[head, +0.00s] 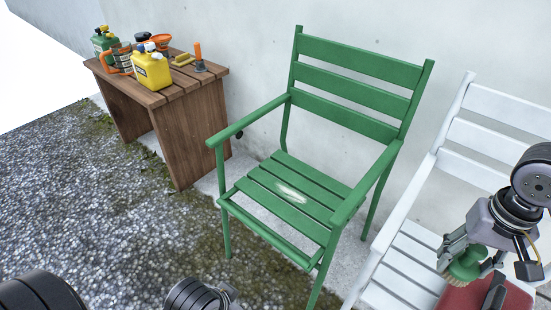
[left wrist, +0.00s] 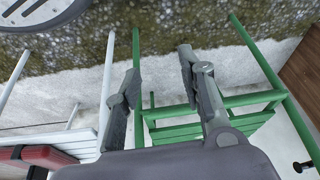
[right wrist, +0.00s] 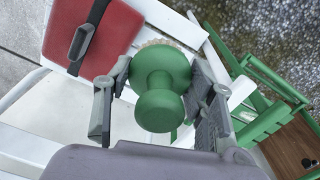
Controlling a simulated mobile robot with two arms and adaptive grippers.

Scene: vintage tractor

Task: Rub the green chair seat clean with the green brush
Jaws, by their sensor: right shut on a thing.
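The green chair (head: 350,90) stands in the middle of the head view, facing the lower left. Its slatted seat (head: 262,184) carries a whitish smear (head: 291,193). My right gripper (head: 468,262) is over the white chair at the lower right and is shut on the green brush (head: 466,266). In the right wrist view the round green knob of the brush (right wrist: 158,95) sits between the fingers, with pale bristles beyond it. My left gripper (left wrist: 165,95) shows in the left wrist view with its fingers apart and nothing between them; parts of the green chair lie beyond.
A white chair (head: 410,262) stands right of the green one, with a red case (head: 470,297) on its seat. A wooden table (head: 165,100) at the left holds a yellow can (head: 151,68) and other items. A pale wall runs behind. Gravel lies in front.

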